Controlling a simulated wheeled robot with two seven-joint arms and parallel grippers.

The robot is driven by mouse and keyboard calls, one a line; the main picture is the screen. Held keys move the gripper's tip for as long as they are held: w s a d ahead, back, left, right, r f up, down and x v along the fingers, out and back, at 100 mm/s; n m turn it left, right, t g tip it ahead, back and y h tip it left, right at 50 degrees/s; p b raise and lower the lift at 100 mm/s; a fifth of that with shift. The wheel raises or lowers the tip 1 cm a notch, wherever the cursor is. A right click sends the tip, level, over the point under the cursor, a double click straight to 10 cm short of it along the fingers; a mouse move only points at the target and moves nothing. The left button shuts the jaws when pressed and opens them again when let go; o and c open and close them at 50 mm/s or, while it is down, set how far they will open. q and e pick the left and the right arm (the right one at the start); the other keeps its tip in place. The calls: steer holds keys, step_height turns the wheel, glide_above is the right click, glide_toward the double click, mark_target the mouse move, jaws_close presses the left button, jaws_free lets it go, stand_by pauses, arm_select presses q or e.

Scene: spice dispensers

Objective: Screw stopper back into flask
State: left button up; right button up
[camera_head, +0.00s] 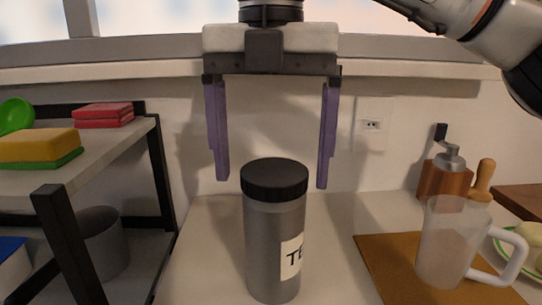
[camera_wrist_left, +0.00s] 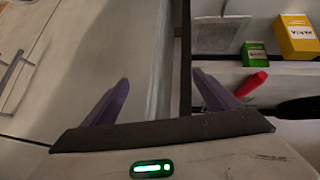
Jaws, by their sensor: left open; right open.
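A grey cylindrical flask (camera_head: 273,245) with a partly visible white label starting "TE" stands upright on the counter, in the middle of the head view. A black ribbed stopper (camera_head: 274,178) sits on its top; I cannot tell whether it is screwed tight. My right gripper (camera_head: 272,183) points down, open, with one purple finger on each side of the stopper in the picture. The fingers look apart from the stopper, and their depth relative to it is unclear. My left gripper (camera_wrist_left: 163,90) shows only in the left wrist view, open with nothing between its fingers.
A black-framed shelf (camera_head: 110,160) with sponges stands at the left, a grey pot (camera_head: 103,245) below. At the right are a brown board (camera_head: 390,262), a frosted mug (camera_head: 447,245) and a wooden grinder (camera_head: 445,178). The wrist view shows small boxes and a red object (camera_wrist_left: 251,85).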

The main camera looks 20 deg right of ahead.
mark_target(271, 171)
step_height(271, 171, up, 10)
steer(key=p, duration=0.5)
steer(key=shift+r, duration=0.15)
